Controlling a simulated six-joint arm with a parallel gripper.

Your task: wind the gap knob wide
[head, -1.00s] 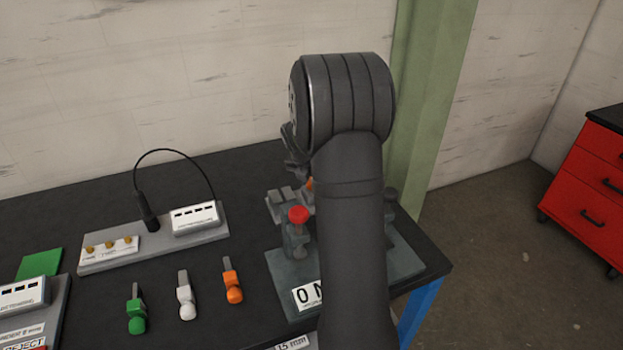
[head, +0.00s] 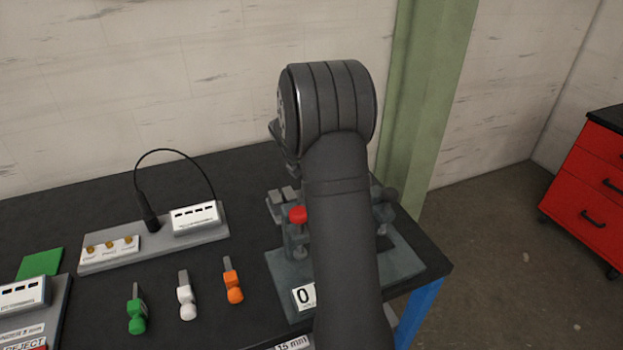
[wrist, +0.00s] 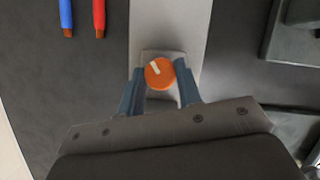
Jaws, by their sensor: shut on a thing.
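In the wrist view an orange round knob (wrist: 159,74) with a white pointer mark sits on a pale grey block on a light strip. The mark points up and slightly left in that view. My gripper (wrist: 160,68) is shut on this knob, with one blue-grey finger on each side. In the head view my arm hides the gripper and the knob. The grey fixture base (head: 405,255) shows on both sides of my arm, with a red knob (head: 298,214) on its left part.
Green (head: 137,317), white (head: 187,300) and orange (head: 232,285) handled pieces lie left of the fixture. A grey stand (head: 160,245) with a looped cable is behind them. Blue (wrist: 66,14) and red (wrist: 99,14) rods show at the wrist view's upper left.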

